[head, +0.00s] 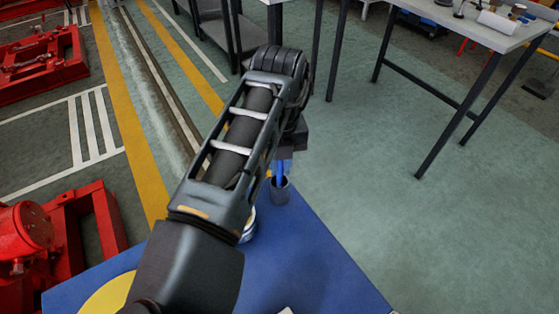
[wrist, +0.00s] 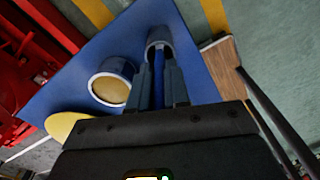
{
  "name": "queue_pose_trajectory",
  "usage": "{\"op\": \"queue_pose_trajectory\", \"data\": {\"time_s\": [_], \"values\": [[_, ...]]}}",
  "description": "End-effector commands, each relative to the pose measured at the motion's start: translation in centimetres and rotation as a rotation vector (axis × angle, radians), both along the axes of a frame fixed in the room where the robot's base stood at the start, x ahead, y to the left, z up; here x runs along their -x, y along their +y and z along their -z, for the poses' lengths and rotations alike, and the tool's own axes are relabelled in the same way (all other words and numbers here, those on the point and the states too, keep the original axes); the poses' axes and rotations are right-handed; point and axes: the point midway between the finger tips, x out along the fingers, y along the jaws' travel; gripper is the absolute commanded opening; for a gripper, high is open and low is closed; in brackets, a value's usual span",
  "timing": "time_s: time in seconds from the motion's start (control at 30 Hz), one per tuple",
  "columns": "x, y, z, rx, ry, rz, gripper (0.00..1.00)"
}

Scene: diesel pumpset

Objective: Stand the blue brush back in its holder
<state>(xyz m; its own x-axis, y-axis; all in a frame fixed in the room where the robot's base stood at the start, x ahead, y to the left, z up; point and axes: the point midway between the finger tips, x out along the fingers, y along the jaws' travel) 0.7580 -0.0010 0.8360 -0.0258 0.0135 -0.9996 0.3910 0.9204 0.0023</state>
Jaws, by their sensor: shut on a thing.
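The blue brush (head: 281,170) is held upright between the fingers of my gripper (head: 285,155), which is shut on it. In the wrist view the brush (wrist: 158,75) runs away from between the two fingertips (wrist: 158,88). The holder is a small grey cup (head: 280,192) on the blue table, directly below my gripper. It also shows in the wrist view (wrist: 158,42). The brush's lower end meets the cup's mouth and appears to be inside it; how deep I cannot tell. My arm hides much of the gripper in the head view.
A round tin (wrist: 112,85) with tan contents stands beside the holder, mostly hidden by my arm in the head view. A yellow disc (head: 112,296) lies on the blue table (head: 320,250). The table is bare to the holder's right. A workbench (head: 475,25) stands beyond.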

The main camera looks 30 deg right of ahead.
Motion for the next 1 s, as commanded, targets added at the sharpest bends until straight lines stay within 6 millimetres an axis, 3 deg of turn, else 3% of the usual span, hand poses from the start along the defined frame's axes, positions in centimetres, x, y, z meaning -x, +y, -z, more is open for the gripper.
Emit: {"op": "queue_pose_trajectory", "data": {"time_s": [0.07, 0.1, 0.4, 0.7, 1.0], "values": [[0.0, 0.0, 0.0, 0.0, 0.0, 0.0, 0.0], [0.0, 0.0, 0.0, 0.0, 0.0, 0.0, 0.18], [0.0, 0.0, 0.0, 0.0, 0.0, 0.0, 0.46], [0.0, 0.0, -0.2, 0.0, 0.0, 0.0, 0.46], [0.0, 0.0, -1.7, -0.001, -0.001, 0.0, 0.46]]}}
